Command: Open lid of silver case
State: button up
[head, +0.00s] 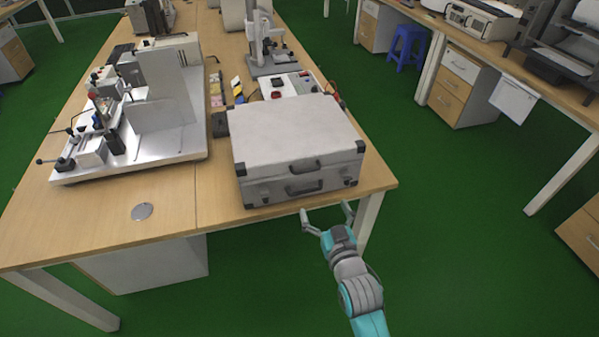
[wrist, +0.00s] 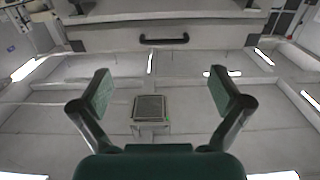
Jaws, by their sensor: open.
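The silver case (head: 290,130) sits at the front right of the wooden table, its lid down. It has black corner pieces, a dark upper handle (head: 305,163) and a lower handle (head: 304,187) on its front face. My gripper (head: 327,211) is in front of the table's front edge, just below and in front of the case, with its two fingers spread and nothing between them. In the wrist view the open gripper (wrist: 159,82) points at a pale ceiling, and a dark handle (wrist: 164,40) on the case front shows along the top. The fingers are apart from the case.
A metal test rig (head: 150,130) stands left of the case. A stand instrument (head: 265,50) and small items lie behind it. A round disc (head: 142,211) lies on the table (head: 100,225) at the front left. Green floor is open to the right, with a blue stool (head: 405,45) farther back.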

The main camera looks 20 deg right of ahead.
aim_at(308, 171)
jog(key=w, duration=0.4)
jog(key=w+r, duration=0.1)
jog(key=w, duration=0.7)
jog(key=shift+w+a+r, duration=0.15)
jog(key=shift+w+a, duration=0.1)
jog(key=shift+w, duration=0.15)
jog(key=shift+c, duration=0.3)
